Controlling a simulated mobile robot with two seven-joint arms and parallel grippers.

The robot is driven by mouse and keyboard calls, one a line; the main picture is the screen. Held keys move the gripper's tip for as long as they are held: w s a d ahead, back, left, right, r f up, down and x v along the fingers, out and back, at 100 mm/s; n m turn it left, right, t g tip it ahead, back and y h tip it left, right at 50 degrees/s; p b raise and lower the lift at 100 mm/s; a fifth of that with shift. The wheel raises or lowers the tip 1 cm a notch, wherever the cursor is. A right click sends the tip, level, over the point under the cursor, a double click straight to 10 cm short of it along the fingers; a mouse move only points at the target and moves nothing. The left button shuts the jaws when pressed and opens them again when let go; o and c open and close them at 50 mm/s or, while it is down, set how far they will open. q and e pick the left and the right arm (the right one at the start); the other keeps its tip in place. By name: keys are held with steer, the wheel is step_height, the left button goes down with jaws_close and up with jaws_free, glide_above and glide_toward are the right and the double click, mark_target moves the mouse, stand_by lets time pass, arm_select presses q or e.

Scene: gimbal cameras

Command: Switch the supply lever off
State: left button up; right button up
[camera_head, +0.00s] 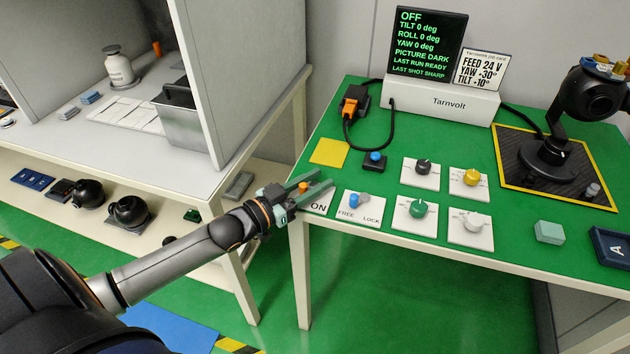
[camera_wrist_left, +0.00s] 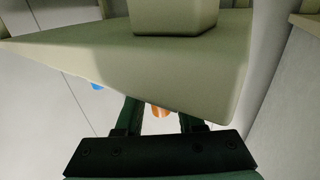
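The supply lever's white plate, with ON printed at its near edge (camera_head: 318,207), is at the front left corner of the green table. An orange lever tip (camera_head: 303,187) shows between the fingers of my left gripper (camera_head: 308,186); the rest of the lever is hidden by them. In the left wrist view the orange tip (camera_wrist_left: 160,111) sits between the two spread fingers (camera_wrist_left: 160,122), with a gap on each side. The left gripper is open around the tip. The display (camera_head: 418,42) reads OFF in its top line. My right gripper is not in view.
A FREE/LOCK lever with a blue tip (camera_head: 354,200) stands just right of my gripper. Further right are black (camera_head: 423,167), yellow (camera_head: 471,177), green (camera_head: 417,208) and white (camera_head: 472,222) knobs. A blue button (camera_head: 375,158) and yellow pad (camera_head: 329,151) lie behind.

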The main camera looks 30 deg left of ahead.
arm_select(q)
jaws_close()
steer(key=shift+m+g+h, duration=0.3)
steer(key=shift+m+h, duration=0.1)
steer(key=shift+h, duration=0.2)
steer(key=shift+m+g+h, duration=0.3)
steer(key=shift+m+h, duration=0.1)
steer(key=shift+h, duration=0.1)
steer(key=shift+o, duration=1.5)
jaws_free()
steer(key=shift+s+a, duration=0.1)
